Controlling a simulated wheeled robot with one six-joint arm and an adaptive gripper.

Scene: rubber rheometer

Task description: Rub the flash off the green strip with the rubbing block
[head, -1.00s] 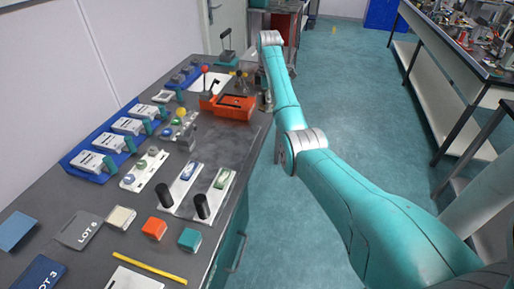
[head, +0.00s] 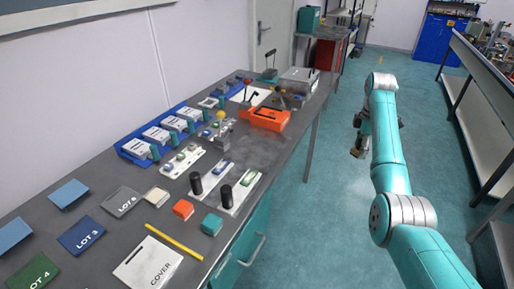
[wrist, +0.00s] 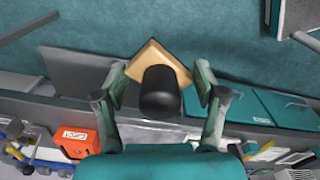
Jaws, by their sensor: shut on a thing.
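The rubbing block (wrist: 174,59) is a tan square pad with a black round handle (wrist: 160,92). The green strip (head: 250,178) appears to lie on the right-hand white plate (head: 239,193) on the bench, beyond that plate's black post. The block is well apart from the strip. Any flash is too small to see.
A neighbouring white plate holds a blue strip (head: 222,168). Black posts (head: 226,196) stand upright on both plates. An orange tray (head: 265,118), an orange block (head: 183,209) and a teal block (head: 211,224) are on the bench (head: 150,221). The aisle floor (head: 330,210) is clear.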

